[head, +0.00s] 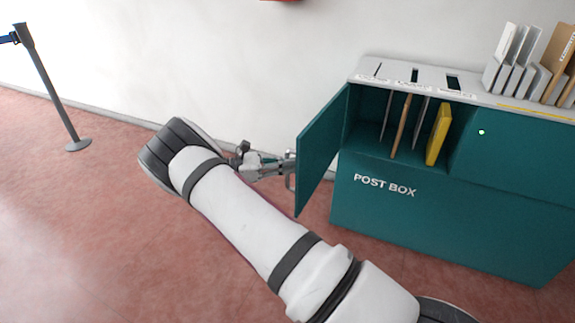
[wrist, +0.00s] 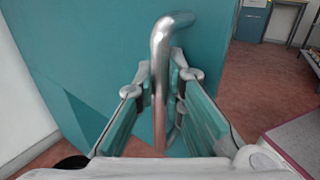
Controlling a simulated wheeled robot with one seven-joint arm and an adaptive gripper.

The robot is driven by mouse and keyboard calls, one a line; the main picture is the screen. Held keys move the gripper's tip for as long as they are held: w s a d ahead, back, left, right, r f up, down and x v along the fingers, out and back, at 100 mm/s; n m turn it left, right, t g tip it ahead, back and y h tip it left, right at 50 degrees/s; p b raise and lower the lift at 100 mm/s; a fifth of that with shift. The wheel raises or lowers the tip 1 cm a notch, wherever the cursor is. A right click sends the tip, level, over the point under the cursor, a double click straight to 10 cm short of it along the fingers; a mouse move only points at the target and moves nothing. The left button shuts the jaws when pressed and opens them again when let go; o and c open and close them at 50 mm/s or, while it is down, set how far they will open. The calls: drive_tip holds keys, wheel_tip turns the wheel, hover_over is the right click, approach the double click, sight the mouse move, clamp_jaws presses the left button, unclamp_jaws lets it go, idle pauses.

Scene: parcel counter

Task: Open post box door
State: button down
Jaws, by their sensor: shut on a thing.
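The teal post box (head: 420,215) stands against the wall at the right in the head view. Its door (head: 322,150) is swung wide open to the left, showing the inside with several upright envelopes and a yellow parcel (head: 439,134). My gripper (head: 287,168) is at the outer face of the door, shut on the metal door handle. In the wrist view the bent silver handle (wrist: 161,80) runs between the two fingers, with the teal door face (wrist: 100,50) behind it. The fingertips are partly hidden by the handle.
A white top (head: 420,78) with slots covers the post box, with envelope holders (head: 520,65) at its right. A barrier post (head: 52,90) stands at the far left. The red floor (head: 70,220) left of my arm is clear. The white wall is close behind.

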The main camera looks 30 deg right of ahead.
drive_tip(key=shift+a+f, duration=0.1)
drive_tip(key=shift+a, duration=0.2)
drive_tip(key=c, duration=1.7)
unclamp_jaws()
drive_tip(key=shift+o, duration=0.2)
drive_tip(key=shift+d, duration=0.1)
drive_tip(key=v, duration=1.2)
